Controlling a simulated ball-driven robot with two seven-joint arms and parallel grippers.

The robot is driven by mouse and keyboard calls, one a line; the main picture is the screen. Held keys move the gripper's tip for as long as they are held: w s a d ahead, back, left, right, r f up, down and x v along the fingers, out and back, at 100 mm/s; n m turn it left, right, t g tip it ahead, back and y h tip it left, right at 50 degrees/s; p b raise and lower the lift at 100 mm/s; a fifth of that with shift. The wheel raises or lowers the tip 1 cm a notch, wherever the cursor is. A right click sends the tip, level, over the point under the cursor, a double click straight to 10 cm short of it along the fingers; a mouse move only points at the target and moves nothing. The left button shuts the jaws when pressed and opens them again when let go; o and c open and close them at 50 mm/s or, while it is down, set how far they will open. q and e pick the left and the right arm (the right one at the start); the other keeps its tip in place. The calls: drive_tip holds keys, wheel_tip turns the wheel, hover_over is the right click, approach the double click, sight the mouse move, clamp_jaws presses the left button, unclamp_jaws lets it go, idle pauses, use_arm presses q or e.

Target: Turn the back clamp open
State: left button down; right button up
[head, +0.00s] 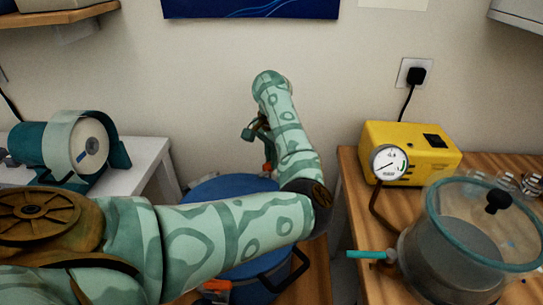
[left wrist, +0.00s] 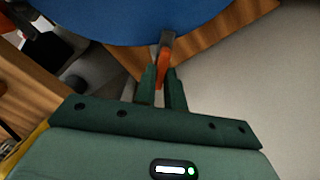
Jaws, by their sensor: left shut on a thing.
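The round blue lid (head: 225,188) is low in the middle of the head view, mostly covered by my left arm. The back clamp (head: 267,167) shows as a small orange piece at the far rim. In the left wrist view, the clamp's orange lever (left wrist: 162,68) sits between the fingers of my left gripper (left wrist: 162,85), beside the edge of the blue lid (left wrist: 150,18). The fingers are shut on the lever. In the head view, my left gripper (head: 256,131) is partly hidden by the forearm. My right gripper is not in view.
A second orange clamp (head: 216,288) and a black handle (head: 287,272) are at the near side. A yellow pump (head: 408,150) with a gauge and a clear chamber (head: 455,260) stand on the right table. A teal machine (head: 75,150) is left. The wall is close behind.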

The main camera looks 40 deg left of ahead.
use_arm(q)
drive_tip(key=m, duration=0.2)
drive_tip(key=m+p, duration=0.1)
drive_tip(key=shift+d+r+m, duration=0.1)
drive_tip(key=shift+r+m, duration=0.1)
drive_tip(key=shift+m, duration=0.2)
drive_tip(key=m+p, duration=0.1)
drive_tip(key=m, duration=0.1)
drive_tip(key=shift+d+m, duration=0.1)
drive_tip(key=shift+m, duration=0.2)
drive_tip(key=m+p, duration=0.1)
drive_tip(key=m, duration=0.2)
drive_tip(key=shift+s+p, duration=0.1)
drive_tip(key=shift+p, duration=0.2)
drive_tip(key=shift+m+p, duration=0.65)
drive_tip(key=shift+m, duration=1.05)
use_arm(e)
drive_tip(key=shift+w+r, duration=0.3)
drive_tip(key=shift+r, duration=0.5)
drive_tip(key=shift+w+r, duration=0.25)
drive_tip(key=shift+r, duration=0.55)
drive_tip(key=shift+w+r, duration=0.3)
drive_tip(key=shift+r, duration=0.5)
use_arm(q)
drive_tip(key=shift+f, duration=0.1)
drive_tip(key=c, duration=1.5)
unclamp_jaws()
